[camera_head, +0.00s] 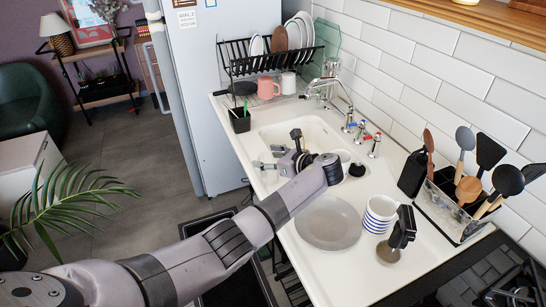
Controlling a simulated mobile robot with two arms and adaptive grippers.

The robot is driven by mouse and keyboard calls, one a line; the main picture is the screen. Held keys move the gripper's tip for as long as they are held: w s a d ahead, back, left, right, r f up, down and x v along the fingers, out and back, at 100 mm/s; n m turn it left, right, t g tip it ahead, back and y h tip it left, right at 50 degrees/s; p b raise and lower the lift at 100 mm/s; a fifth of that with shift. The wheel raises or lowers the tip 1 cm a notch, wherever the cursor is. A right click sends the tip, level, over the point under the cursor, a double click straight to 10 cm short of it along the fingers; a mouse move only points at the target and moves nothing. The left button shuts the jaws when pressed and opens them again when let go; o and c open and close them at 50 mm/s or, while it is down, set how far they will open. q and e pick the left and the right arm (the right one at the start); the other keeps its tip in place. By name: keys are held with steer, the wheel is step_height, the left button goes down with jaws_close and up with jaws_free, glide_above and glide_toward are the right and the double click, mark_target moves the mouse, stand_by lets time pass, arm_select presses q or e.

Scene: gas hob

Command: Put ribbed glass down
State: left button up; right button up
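My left gripper (280,152) is at the end of the arm that reaches in from the lower left. It is over the white sink (312,130), near its front left edge. Its fingers are small and partly hidden by the wrist, so I cannot tell whether they are open or shut. My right gripper is not in view.
A grey plate (328,224), a blue-striped white cup (380,213) and a black object stand on the white counter (345,285). A utensil holder (445,212) is at right. A dish rack (262,62) and pink mug (267,88) stand behind the sink, near the faucet (325,88).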

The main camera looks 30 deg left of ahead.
arm_select(q)
steer(key=shift+o, duration=1.1)
steer(key=shift+r, duration=0.25)
steer(key=v, duration=1.2)
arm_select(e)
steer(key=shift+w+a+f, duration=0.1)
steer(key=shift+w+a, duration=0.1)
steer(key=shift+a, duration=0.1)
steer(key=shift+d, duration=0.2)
